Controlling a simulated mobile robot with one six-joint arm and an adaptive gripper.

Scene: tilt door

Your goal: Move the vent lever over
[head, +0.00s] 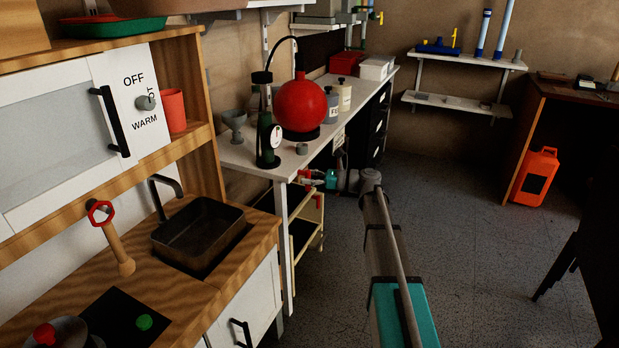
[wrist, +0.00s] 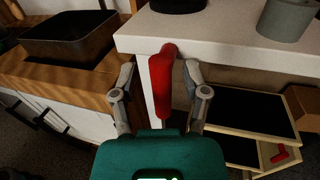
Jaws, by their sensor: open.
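My gripper (wrist: 160,70) is open, with one grey finger on each side of the lever. The right finger is close to it, but I cannot tell whether it touches. In the head view, red parts (head: 304,177) show small below the bench corner beside my teal gripper (head: 322,178).
The white bench (head: 235,153) overhangs the lever and carries a red round flask (head: 301,104) and bottles. The wooden counter with a dark sink (head: 198,235) stands at left. A shelved unit (wrist: 255,115) lies right of the lever.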

